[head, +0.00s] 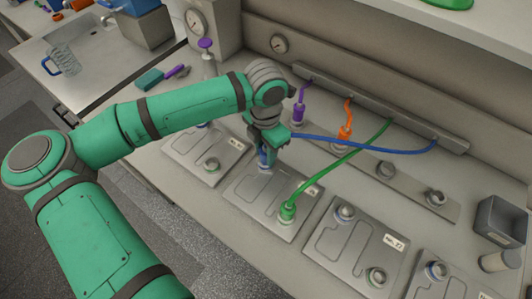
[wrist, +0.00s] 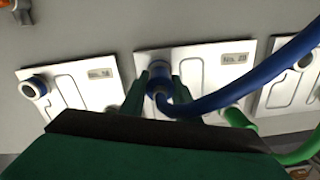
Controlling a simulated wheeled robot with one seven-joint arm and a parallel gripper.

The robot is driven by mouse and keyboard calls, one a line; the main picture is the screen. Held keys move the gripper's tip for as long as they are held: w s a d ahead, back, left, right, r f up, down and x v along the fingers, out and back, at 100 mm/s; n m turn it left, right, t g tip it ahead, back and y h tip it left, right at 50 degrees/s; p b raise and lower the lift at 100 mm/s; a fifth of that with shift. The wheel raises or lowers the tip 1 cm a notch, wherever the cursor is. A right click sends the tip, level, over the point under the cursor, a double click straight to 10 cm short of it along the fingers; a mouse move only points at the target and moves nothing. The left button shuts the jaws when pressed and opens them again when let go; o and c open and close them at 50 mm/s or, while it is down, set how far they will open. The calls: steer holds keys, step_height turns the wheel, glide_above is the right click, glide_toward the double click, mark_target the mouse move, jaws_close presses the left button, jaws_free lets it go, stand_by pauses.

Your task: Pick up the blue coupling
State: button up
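The blue coupling (wrist: 158,78) sits on a port at the upper part of a pale plate (wrist: 205,62), the middle one in the wrist view. In the head view its lower part (head: 265,160) shows under my gripper (head: 266,150). A blue hose (wrist: 235,88) bends from the coupling to the right and, in the head view, reaches the back rail. In the wrist view my gripper (wrist: 157,92) has one green finger on each side of the coupling. A narrow gap shows at the left finger, so it looks open around the coupling. The hand hides the fingertips in the head view.
A green coupling (head: 287,212) with a green hose stands close by on the same plate. Orange (head: 344,133) and purple (head: 298,112) couplings stand behind. The blue and green hoses cross right of my gripper. A grey bin (head: 500,222) stands at far right.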

steer(key=shift+a+r, duration=0.1)
steer(key=shift+a+r, duration=0.1)
steer(key=shift+r, duration=0.5)
steer(key=s+d+r, duration=0.2)
steer(key=s+r, duration=0.3)
steer(key=s, duration=0.1)
steer(key=s+d+r, duration=0.3)
steer(key=s+r, duration=0.3)
steer(key=s, duration=0.1)
steer(key=shift+d+r, duration=0.25)
steer(key=shift+r, duration=0.05)
steer(key=o, duration=0.6)
jaws_close()
steer(key=shift+r, duration=2.5)
